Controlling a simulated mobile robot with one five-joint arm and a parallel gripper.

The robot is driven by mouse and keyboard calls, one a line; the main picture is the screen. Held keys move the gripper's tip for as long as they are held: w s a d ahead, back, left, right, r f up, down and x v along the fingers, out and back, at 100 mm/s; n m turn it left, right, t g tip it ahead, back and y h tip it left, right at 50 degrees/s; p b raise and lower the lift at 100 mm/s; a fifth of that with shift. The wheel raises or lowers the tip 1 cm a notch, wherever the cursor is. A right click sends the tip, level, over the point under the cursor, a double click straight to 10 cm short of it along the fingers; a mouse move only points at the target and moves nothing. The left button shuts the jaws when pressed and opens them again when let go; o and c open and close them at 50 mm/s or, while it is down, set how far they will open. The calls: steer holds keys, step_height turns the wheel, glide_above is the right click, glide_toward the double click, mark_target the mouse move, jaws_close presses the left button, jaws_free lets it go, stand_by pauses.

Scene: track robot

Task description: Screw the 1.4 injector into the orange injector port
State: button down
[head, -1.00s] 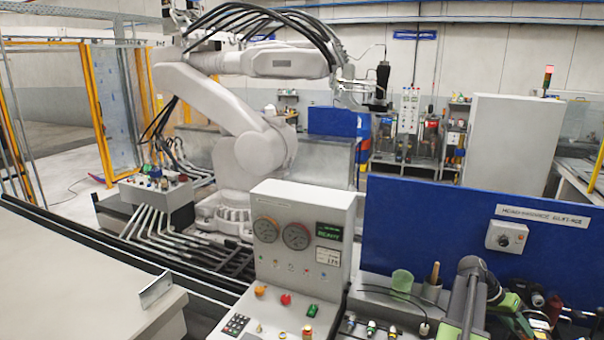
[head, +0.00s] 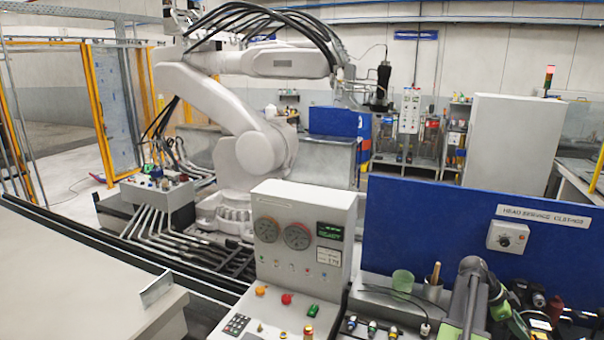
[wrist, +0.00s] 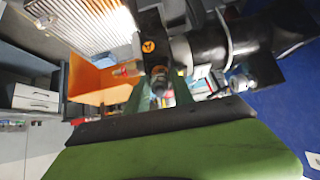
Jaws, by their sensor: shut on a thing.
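My gripper (wrist: 160,95) shows in the wrist view as narrow green fingers, shut on a small dark cylindrical part (wrist: 160,80) with a paler end. Its label cannot be read, so I cannot tell whether it is the 1.4 injector. In the head view my grey arm stands at the lower right, and my fingertips cannot be made out there. Several small fittings (head: 372,328) with coloured ends stand at the bottom of the head view. I cannot make out the orange injector port for certain in either view.
A grey control panel (head: 297,235) with gauges stands left of the fittings. A blue board (head: 440,220) rises behind them, with a green cup (head: 402,281) in front. An orange box (wrist: 90,80) shows in the wrist view. A large white robot arm (head: 225,115) stands behind.

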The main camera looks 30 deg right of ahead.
steer(key=m, duration=0.5)
steer(key=m, duration=0.4)
steer(key=shift+m, duration=0.3)
steer(key=m, duration=0.7)
steer(key=shift+m, duration=0.4)
steer(key=c, duration=1.1)
jaws_free()
steer(key=shift+c, duration=0.9)
